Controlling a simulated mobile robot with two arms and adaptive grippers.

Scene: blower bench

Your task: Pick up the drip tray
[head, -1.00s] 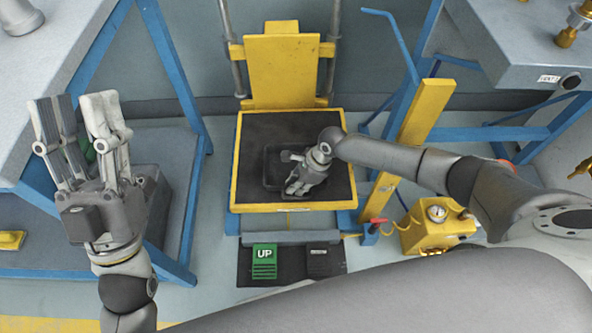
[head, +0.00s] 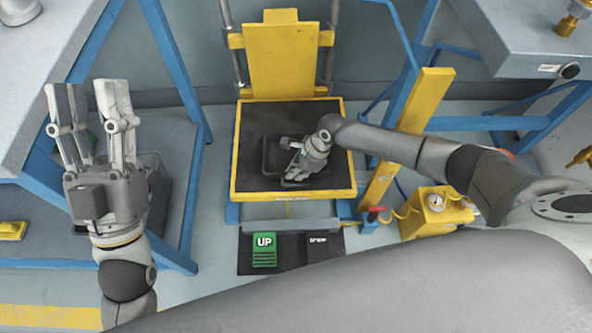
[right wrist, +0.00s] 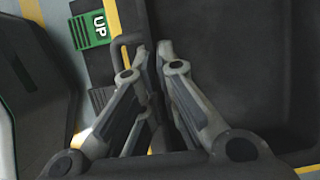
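The drip tray (head: 268,165) is a dark, shallow tray on the black top of the yellow-edged lift platform (head: 237,172). My right gripper (head: 292,172) covers the tray's right part in the head view. In the right wrist view the tray (right wrist: 240,70) fills the right side. There the right gripper's fingertips (right wrist: 154,52) are drawn nearly together at the tray's edge, with the dark rim between them. It looks shut on the rim, though the contact is partly hidden. My left gripper (head: 92,95) is raised at the left, fingers spread and empty.
A pedal mat with a green UP pedal (head: 264,250) lies before the platform. A yellow post (head: 415,115) and a yellow gauge unit (head: 437,212) stand at its right. Blue-framed benches flank both sides. A dark bin (head: 158,190) sits behind my left gripper.

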